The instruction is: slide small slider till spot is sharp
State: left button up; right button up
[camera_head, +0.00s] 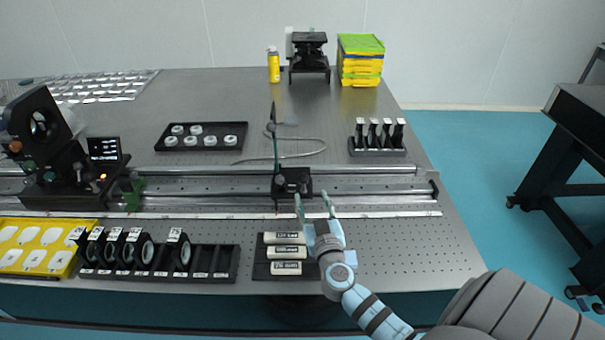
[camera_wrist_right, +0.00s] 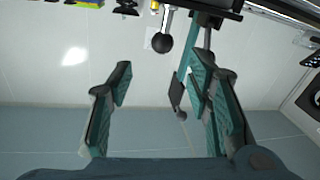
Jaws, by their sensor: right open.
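A small black slider (camera_head: 292,181) sits on the rail (camera_head: 360,171) right of the table's middle, with a thin upright post (camera_head: 274,145) at its left side. My right gripper (camera_head: 314,200) is open and empty, just in front of the slider and slightly to its right. In the wrist view my right gripper (camera_wrist_right: 160,80) has its fingers wide apart, with a black ball knob (camera_wrist_right: 162,42) beyond and between them. A small screen (camera_head: 104,149) stands at the left end; its spot is too small to judge. My left gripper is not in view.
In front of the rail lie a black lens rack (camera_head: 210,262), a yellow tray (camera_head: 38,246) and a black holder with white cylinders (camera_head: 286,252). Behind it are a tray of white rings (camera_head: 201,136), a cable and a rack (camera_head: 378,137). A green piece (camera_head: 133,194) is at the rail's left.

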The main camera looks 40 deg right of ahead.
aim_at(305, 182)
jog(key=x, duration=0.5)
jog(key=shift+w+r, duration=0.15)
jog(key=x, duration=0.2)
jog(key=f+x, duration=0.1)
jog(key=x, duration=0.2)
jog(key=shift+w+a, duration=0.1)
jog(key=shift+a, duration=0.05)
jog(key=shift+w+r, duration=0.1)
jog(key=shift+r, duration=0.05)
jog(key=shift+s+r, duration=0.15)
jog(key=shift+s, duration=0.05)
jog(key=shift+c, duration=0.2)
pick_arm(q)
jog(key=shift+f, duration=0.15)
pick_arm(e)
jog(key=shift+w, duration=0.1)
grip_shut()
